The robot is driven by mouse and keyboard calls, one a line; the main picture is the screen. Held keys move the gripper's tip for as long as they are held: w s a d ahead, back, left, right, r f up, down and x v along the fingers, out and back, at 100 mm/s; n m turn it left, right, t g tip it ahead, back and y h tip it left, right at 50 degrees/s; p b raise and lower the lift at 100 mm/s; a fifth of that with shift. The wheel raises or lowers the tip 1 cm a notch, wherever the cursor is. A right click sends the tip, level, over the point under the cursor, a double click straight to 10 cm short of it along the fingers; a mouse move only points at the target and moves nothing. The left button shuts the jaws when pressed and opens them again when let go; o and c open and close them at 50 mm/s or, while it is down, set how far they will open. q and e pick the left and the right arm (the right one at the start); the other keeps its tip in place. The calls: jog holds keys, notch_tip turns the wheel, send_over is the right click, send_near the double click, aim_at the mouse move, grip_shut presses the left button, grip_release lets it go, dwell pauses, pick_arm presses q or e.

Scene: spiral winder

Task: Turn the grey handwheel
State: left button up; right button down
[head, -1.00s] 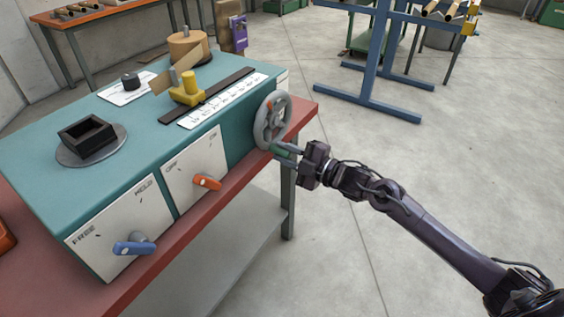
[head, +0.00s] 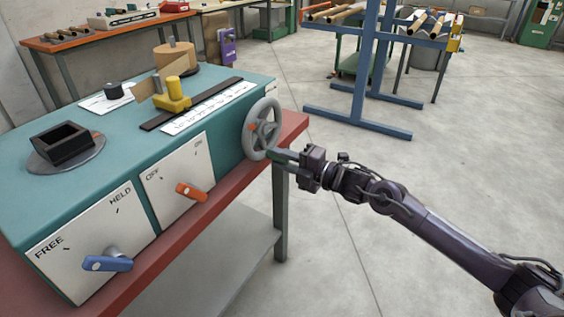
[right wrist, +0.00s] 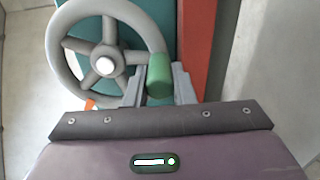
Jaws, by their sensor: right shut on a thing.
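The grey handwheel (head: 264,128) is on the right end of the teal machine. It has spokes, a pale hub and a green handle (right wrist: 159,76) on its rim. In the right wrist view the wheel (right wrist: 107,63) fills the upper left, with the handle at its lower right. My right gripper (head: 280,157) is shut on the green handle, one finger on each side of it. A small orange mark (head: 252,127) shows at the wheel's left, and low left of the hub in the wrist view. My left gripper is not in view.
The teal machine (head: 215,105) stands on a red bench (head: 292,125). Its front has a blue lever (head: 107,263) by FREE and HELD and an orange lever (head: 190,191) by OFF and ON. A blue rack (head: 368,70) stands behind; the floor at right is clear.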

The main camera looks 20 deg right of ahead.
jog(key=shift+f, duration=0.1)
jog(key=c, duration=1.2)
grip_release()
jog(key=shift+c, duration=0.2)
jog(key=v, duration=0.6)
jog(key=shift+s+d, duration=0.1)
jog(key=shift+s, duration=0.05)
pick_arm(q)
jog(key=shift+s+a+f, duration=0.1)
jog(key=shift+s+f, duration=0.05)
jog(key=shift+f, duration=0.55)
pick_arm(e)
jog(key=shift+s+d, duration=0.45)
jog(key=shift+s, duration=0.15)
